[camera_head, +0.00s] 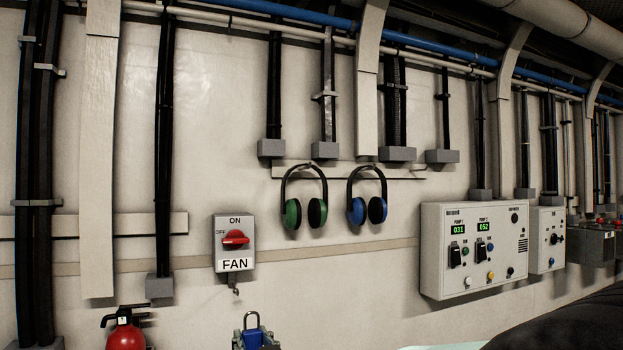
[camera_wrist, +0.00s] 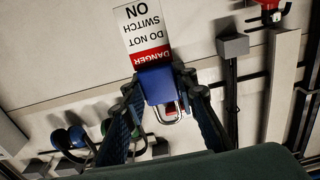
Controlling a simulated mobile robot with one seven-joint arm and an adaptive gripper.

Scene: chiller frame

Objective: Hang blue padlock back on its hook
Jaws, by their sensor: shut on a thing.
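The blue padlock (camera_head: 252,339) is at the bottom edge of the head view, its shackle pointing up. My gripper (camera_head: 254,343) is shut on its body. In the wrist view the padlock (camera_wrist: 157,87) sits between the two fingers of my gripper (camera_wrist: 160,80). A red and white danger tag (camera_wrist: 145,35) extends from the padlock, its text upside down there. The small hook (camera_head: 236,290) is under the grey FAN switch box (camera_head: 234,243). The padlock is below and slightly right of the hook, apart from it. The hook is not clear in the wrist view.
A red fire extinguisher (camera_head: 126,332) stands at lower left. Green earmuffs (camera_head: 304,198) and blue earmuffs (camera_head: 367,197) hang above right on a rail. A control panel (camera_head: 474,250) is on the wall to the right. Bare wall lies between the switch box and panel.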

